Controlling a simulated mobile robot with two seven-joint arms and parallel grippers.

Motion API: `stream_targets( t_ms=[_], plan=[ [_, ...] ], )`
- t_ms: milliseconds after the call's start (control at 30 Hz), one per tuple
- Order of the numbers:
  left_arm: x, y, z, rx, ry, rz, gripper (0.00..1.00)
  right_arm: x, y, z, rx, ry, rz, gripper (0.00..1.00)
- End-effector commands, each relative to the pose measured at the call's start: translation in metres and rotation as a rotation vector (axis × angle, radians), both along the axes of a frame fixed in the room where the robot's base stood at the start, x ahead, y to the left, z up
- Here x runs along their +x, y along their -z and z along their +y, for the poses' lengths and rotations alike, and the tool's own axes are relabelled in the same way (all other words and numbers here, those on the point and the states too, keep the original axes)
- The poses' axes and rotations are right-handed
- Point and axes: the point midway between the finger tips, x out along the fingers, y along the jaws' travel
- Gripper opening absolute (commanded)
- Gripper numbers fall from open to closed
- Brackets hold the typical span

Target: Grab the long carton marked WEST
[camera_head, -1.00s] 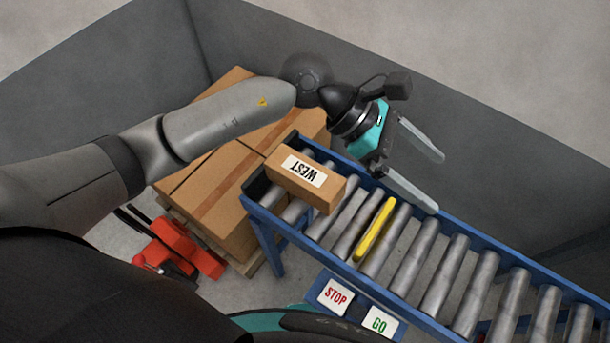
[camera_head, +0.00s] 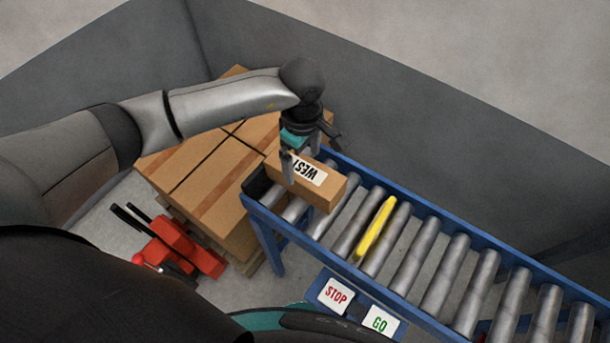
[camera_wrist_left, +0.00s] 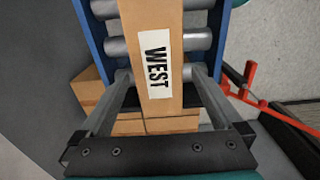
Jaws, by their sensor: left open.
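The long carton marked WEST (camera_head: 327,190) is a brown box lying on the rollers at the left end of the conveyor. Its white label faces up. In the left wrist view the carton (camera_wrist_left: 155,25) runs up the middle of the picture, with a finger on each side. My left gripper (camera_head: 301,170) is above the carton's left part and points down. It is open, and in the left wrist view its fingertips (camera_wrist_left: 161,75) straddle the carton with small gaps. One finger covers part of the label in the head view. My right gripper is not in view.
A blue-framed roller conveyor (camera_head: 455,258) runs to the lower right. A yellow bar (camera_head: 376,229) lies across it, right of the carton. STOP (camera_head: 335,296) and GO (camera_head: 379,322) panels sit at its near side. Stacked cartons (camera_head: 207,190) and a red pallet jack (camera_head: 187,247) are left.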

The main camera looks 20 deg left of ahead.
Motion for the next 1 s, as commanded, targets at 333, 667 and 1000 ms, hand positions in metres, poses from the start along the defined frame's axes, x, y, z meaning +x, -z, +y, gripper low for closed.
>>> stream_targets(
  t_ms=[333, 667, 1000],
  plan=[
    [0.000, 0.031, -0.003, -0.001, -0.001, 0.003, 1.00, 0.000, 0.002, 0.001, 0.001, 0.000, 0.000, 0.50],
    [0.001, 0.068, -0.005, -0.002, -0.001, 0.000, 1.00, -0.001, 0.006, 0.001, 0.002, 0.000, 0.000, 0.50],
    [0.001, 0.069, -0.005, -0.002, -0.001, 0.000, 0.89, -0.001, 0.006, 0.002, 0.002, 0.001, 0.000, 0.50]
  ],
)
